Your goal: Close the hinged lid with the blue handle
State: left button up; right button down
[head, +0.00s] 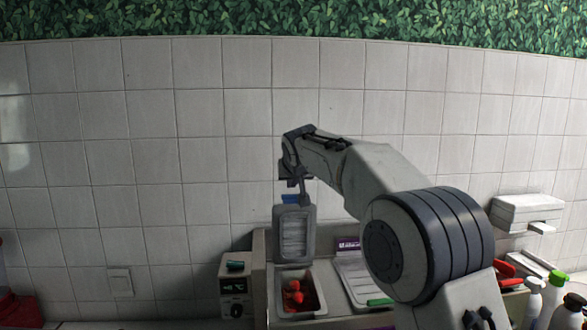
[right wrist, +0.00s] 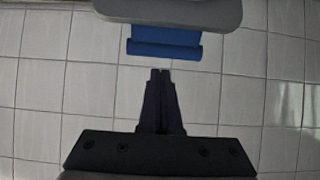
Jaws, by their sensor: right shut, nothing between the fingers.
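The grey hinged lid (head: 294,236) with the blue handle (head: 291,199) stands open and upright behind its bin (head: 318,285). The bin is uncovered and holds red pieces. My right gripper (head: 304,199) is shut and empty at the top of the lid, close beside the blue handle. In the right wrist view the shut fingertips (right wrist: 160,72) point at the blue handle (right wrist: 165,45), with a small gap in the picture between them. The lid's edge (right wrist: 170,12) shows beyond the handle. My left gripper is not in view.
A second lid (head: 353,278) with a green handle (head: 380,302) lies flat to the right of the bin. A small appliance (head: 234,290) stands at the left. Spray bottles (head: 534,297) stand at the far right. The tiled wall (head: 150,150) is behind.

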jog(key=shift+s+f, duration=0.25)
jog(key=shift+s, duration=0.65)
jog(key=shift+s+f, duration=0.2)
jog(key=shift+s, duration=0.65)
